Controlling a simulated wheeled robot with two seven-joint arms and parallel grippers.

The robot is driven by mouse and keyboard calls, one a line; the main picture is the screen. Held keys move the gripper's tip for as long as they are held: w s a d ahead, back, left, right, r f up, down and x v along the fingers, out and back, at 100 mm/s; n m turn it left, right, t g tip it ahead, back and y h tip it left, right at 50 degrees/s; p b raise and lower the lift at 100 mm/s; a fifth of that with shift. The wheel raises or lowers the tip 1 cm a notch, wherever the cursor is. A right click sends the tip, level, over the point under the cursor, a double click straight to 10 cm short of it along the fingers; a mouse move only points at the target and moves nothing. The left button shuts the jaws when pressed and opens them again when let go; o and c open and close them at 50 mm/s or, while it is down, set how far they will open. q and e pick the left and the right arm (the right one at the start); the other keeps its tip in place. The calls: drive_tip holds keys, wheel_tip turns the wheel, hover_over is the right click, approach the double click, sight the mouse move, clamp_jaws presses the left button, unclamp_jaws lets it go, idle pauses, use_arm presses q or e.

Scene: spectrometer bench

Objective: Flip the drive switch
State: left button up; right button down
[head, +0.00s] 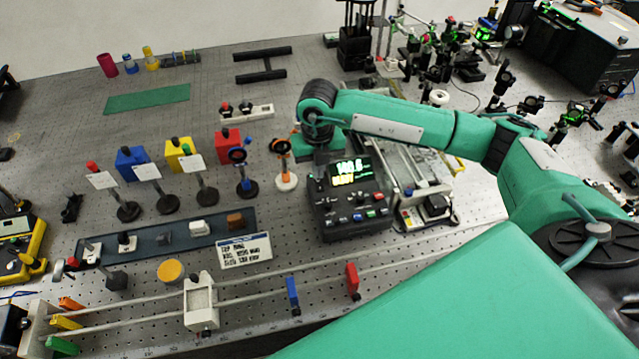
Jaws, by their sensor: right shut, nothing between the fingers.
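A black control box (349,205) with a lit green and yellow display (349,172) stands near the middle of the bench. Small coloured buttons and knobs sit on its sloping front panel. I cannot tell which of these small controls is the drive switch. My right gripper (318,150) points down at the back left of the box, close to the display's upper edge. It is shut and empty. Its fingertips are mostly hidden by the wrist and the box, so I cannot tell whether they touch anything. My left gripper is not in view.
An orange-ringed post (284,165) stands just left of the right gripper. A metal-framed instrument (425,190) is right of the box, under my right arm. A rail with a white carriage (201,302) and red and blue stops runs along the front. A green mat (147,99) lies at back left.

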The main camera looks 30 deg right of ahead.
drive_tip(key=shift+f+b, duration=0.65)
drive_tip(key=shift+f, duration=0.2)
idle(0.3)
drive_tip(key=shift+r+p, duration=1.7)
drive_tip(key=shift+r, duration=1.9)
drive_tip(key=shift+f, duration=0.1)
